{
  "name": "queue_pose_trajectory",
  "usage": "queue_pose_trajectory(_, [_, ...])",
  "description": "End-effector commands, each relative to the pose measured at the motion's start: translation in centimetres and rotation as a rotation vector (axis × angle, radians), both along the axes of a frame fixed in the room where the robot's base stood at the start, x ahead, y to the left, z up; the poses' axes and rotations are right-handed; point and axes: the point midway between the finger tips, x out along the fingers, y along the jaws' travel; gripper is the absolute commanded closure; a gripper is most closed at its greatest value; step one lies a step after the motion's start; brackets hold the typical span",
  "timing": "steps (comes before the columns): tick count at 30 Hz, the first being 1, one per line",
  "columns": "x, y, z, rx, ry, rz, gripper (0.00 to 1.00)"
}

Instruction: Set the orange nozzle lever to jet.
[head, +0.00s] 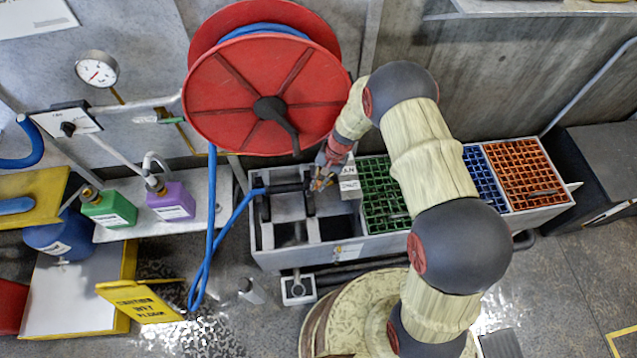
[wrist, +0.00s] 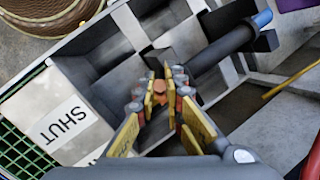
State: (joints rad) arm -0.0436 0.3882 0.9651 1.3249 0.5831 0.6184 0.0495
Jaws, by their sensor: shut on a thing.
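The orange nozzle lever (wrist: 160,88) shows as a small orange tip between my fingertips in the wrist view. My gripper (wrist: 162,92) is closed on it, with yellow finger pads on both sides. The nozzle is a dark tube (wrist: 208,60) lying across the grey trough, with the blue hose at its far end. In the head view my gripper (head: 320,181) is at the nozzle's right end, and the lever is mostly hidden there. A pale plate (wrist: 52,112) beside the nozzle carries a label reading SHUT. I cannot make out a jet mark.
The grey trough (head: 380,247) holds green, blue and orange grates to the right of the nozzle. A red hose reel (head: 225,95) hangs above it. The blue hose (head: 211,220) loops down at left. Green and purple bottles stand on a shelf at left, near a yellow wet-floor sign (head: 140,300).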

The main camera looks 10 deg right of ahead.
Motion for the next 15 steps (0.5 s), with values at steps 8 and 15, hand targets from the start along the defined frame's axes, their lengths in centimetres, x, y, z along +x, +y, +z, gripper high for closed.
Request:
queue_pose_trajectory(8, [0.00,-0.04,-0.03,-0.001,-0.001,-0.001,0.77])
queue_pose_trajectory(15, [0.00,-0.02,-0.01,0.000,-0.001,0.000,0.71])
